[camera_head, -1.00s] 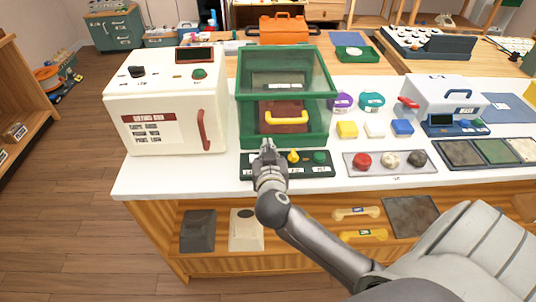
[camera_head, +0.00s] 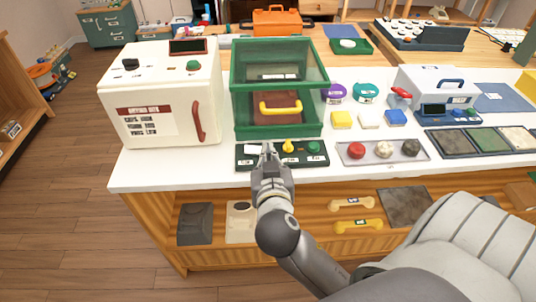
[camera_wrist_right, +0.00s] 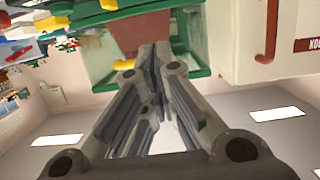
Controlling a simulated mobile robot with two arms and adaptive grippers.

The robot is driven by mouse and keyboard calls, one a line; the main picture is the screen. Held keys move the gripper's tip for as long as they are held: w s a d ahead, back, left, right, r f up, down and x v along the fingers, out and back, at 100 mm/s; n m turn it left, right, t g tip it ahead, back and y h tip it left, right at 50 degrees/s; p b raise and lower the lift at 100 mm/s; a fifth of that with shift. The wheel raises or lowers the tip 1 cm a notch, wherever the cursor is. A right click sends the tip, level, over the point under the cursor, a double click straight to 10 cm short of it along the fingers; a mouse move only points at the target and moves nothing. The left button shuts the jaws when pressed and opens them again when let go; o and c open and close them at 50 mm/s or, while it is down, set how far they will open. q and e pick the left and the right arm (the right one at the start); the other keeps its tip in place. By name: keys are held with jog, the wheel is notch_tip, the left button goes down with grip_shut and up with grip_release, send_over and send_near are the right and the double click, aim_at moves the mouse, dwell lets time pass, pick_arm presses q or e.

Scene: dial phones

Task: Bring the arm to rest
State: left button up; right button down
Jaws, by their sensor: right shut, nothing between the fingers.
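My right gripper (camera_head: 268,152) is shut and empty. In the head view it stands in front of the dark green control panel (camera_head: 312,158) and covers part of its left half. I cannot tell whether it touches the panel. In the right wrist view the closed fingers (camera_wrist_right: 152,55) point toward the green-framed clear box (camera_head: 278,131), which holds a brown block with a yellow handle (camera_head: 280,107). My right arm comes in from the lower right of the head view. My left gripper does not show.
A white oven-like box (camera_head: 160,95) with a red handle stands left of the green box. A grey tray (camera_head: 382,158) with red, cream and dark knobs lies to the right. Phone parts, such as a yellow handset (camera_head: 358,226), lie on the shelf below. The counter's front-left strip is clear.

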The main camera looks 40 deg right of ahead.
jog(key=s+a+f+n+g+y, duration=0.4)
jog(key=s+f+g, duration=0.1)
jog(key=s+f, duration=0.4)
jog(key=s+a+f+n+g+y, duration=0.4)
jog(key=s+f, duration=0.5)
notch_tip(320, 180, down, 28)
jog(key=s+g, duration=0.2)
jog(key=s+d+f+g, duration=0.1)
jog(key=s+d+f, duration=0.2)
jog(key=s+f, duration=1.1)
jog(key=shift+s+f, duration=0.2)
jog(key=shift+s, duration=0.95)
